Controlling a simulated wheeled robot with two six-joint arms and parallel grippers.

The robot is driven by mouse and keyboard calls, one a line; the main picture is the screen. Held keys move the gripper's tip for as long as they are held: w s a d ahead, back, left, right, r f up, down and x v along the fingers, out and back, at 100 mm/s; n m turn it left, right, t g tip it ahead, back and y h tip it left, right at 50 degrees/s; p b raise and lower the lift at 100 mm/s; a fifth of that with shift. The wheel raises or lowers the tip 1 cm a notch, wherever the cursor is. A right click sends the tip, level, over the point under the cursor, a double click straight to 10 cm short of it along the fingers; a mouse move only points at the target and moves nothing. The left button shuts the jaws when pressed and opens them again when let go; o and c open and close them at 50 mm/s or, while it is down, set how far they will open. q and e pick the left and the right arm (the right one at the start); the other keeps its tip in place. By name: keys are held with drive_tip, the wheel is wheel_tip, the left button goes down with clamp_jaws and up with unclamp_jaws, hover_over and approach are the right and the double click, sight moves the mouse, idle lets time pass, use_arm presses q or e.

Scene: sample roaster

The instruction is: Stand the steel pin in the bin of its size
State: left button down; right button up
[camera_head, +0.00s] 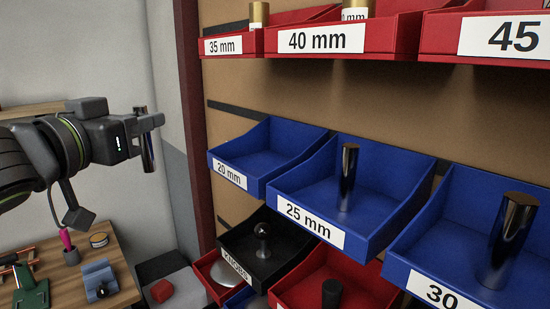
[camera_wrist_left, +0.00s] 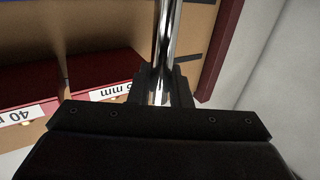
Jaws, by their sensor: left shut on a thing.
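My left gripper (camera_head: 150,121) is at the left in the head view, shut on an upright steel pin (camera_head: 147,153). The shiny pin (camera_wrist_left: 166,45) also shows between the fingers in the left wrist view. The pin is in the air, left of the rack and apart from it. The blue 20 mm bin (camera_head: 243,152) is empty. The blue 25 mm bin (camera_head: 385,170) holds a standing dark steel pin (camera_head: 347,178). The blue 30 mm bin (camera_head: 456,261) holds a thicker standing steel pin (camera_head: 508,240). My right gripper is not in view.
Red bins (camera_head: 380,36) labelled 35, 40 and 45 mm are above. A black bin (camera_head: 240,245) with a knob and more red bins are below. A dark red rack post (camera_head: 194,110) stands between my gripper and the bins. A wooden table (camera_head: 125,275) with tools is lower left.

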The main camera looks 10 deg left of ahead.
use_arm(q)
wheel_tip(320, 180, up, 2)
drive_tip(key=shift+r+n+y+p, duration=0.15)
drive_tip(key=shift+n+y+p, duration=0.15)
drive_tip(key=shift+p, duration=0.25)
drive_tip(key=shift+w+d+p, duration=0.35)
drive_tip(key=shift+w+p, duration=0.05)
drive_tip(key=shift+w, duration=0.1)
drive_tip(key=w+d+p, duration=0.7)
drive_tip(key=w+d, duration=0.4)
drive_tip(key=w, duration=0.2)
drive_tip(key=f, duration=0.2)
drive_tip(key=f+p, duration=0.1)
drive_tip(key=f, duration=0.3)
drive_tip(key=shift+w+a+f+p, duration=0.1)
drive_tip(key=shift+w+f+p, duration=0.2)
drive_tip(key=shift+w+f, duration=0.15)
drive_tip(key=shift+f, duration=0.2)
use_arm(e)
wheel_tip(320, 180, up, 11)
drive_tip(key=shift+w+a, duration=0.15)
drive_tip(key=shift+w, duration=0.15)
